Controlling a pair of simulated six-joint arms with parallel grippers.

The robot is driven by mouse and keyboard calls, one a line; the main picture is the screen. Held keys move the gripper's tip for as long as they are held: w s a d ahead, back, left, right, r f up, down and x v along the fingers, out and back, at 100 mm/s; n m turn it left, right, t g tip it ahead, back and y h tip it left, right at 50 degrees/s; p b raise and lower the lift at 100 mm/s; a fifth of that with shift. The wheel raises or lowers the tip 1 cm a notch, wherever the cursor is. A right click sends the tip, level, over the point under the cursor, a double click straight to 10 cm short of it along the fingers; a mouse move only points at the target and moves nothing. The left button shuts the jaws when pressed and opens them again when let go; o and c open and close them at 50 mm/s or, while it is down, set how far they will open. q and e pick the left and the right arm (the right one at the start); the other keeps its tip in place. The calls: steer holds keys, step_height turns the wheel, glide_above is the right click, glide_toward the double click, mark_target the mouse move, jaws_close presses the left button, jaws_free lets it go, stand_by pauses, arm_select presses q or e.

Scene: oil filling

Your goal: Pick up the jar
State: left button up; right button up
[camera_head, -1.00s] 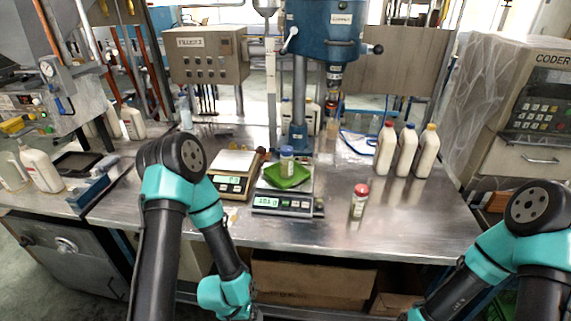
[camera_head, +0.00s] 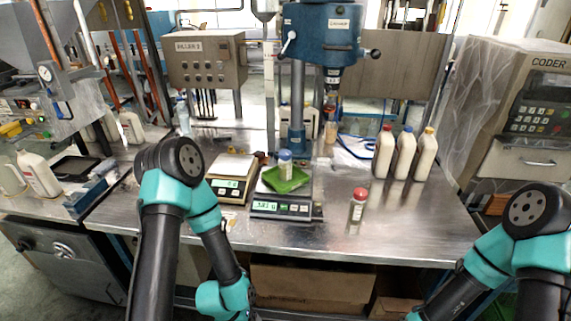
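A small jar with a red lid (camera_head: 356,214) stands upright on the bare metal table (camera_head: 410,220), right of the scales. The frames do not show which jar is meant. My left arm reaches down in front of the table and leaves the picture at the bottom; its gripper is out of view. My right arm is at the lower right, and its gripper is also out of view.
A second scale (camera_head: 230,187) stands left of the first. Three white bottles (camera_head: 403,155) with red, blue and yellow caps stand behind the red-lidded jar. A blue press (camera_head: 322,32) rises at the back, and a coder machine (camera_head: 520,115) stands at right. The table's front right is clear.

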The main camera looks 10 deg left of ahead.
steer(key=o, duration=1.7)
steer(key=shift+c, duration=0.2)
